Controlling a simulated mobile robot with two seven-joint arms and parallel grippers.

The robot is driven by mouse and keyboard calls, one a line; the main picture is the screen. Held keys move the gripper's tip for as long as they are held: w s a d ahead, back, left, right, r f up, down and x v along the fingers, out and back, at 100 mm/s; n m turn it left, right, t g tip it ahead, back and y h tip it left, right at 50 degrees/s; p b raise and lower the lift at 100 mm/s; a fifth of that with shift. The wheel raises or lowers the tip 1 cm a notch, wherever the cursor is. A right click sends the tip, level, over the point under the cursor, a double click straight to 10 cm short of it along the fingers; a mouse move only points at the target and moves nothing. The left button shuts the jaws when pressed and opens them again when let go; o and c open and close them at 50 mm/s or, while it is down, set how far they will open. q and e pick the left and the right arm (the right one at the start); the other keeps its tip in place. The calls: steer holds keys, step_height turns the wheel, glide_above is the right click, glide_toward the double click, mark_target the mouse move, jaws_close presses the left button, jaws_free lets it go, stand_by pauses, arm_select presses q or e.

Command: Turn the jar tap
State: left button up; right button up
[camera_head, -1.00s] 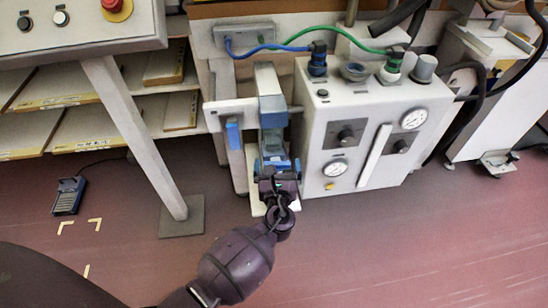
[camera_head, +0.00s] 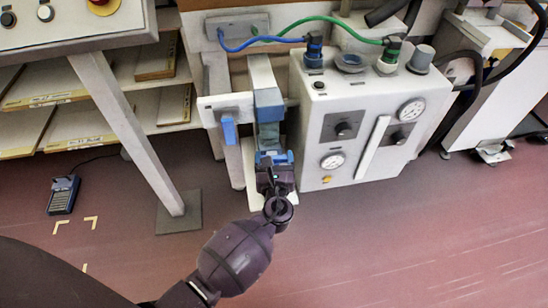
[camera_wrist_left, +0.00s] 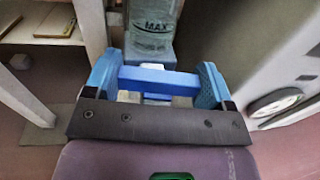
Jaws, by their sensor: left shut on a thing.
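The jar (camera_head: 268,135) stands upright in a narrow white stand beside the grey machine. In the left wrist view, its clear front with a MAX mark (camera_wrist_left: 152,27) shows at the top. A blue bar, the tap handle (camera_wrist_left: 160,77), lies crosswise below it. My left gripper (camera_head: 274,158) is at the low front of the jar. In the left wrist view its two blue fingers (camera_wrist_left: 157,84) are at the two ends of the bar, shut on it. The tap's spout is hidden behind my gripper. My right gripper is in neither view.
The grey machine (camera_head: 373,105) with gauges stands close on the right. A blue tag (camera_head: 229,130) hangs on the left side of the stand. A slanted table leg (camera_head: 125,130) and a handheld device (camera_head: 63,194) are on the left. The floor in front is clear.

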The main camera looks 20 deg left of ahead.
arm_select(q)
steer(key=shift+a+r+m+t+h+p, duration=0.1)
steer(key=shift+m+t+h+p, duration=0.1)
steer(key=shift+m+t+h, duration=0.25)
steer(key=shift+a+r+m+t+h+p, duration=0.15)
steer(key=shift+m+h, duration=0.2)
steer(key=shift+h, duration=0.3)
steer(key=shift+d+f+m+h, duration=0.2)
steer(key=shift+m+h, duration=0.6)
steer(key=shift+h, duration=0.4)
steer(key=o, duration=0.9)
steer(key=shift+s+f, duration=0.1)
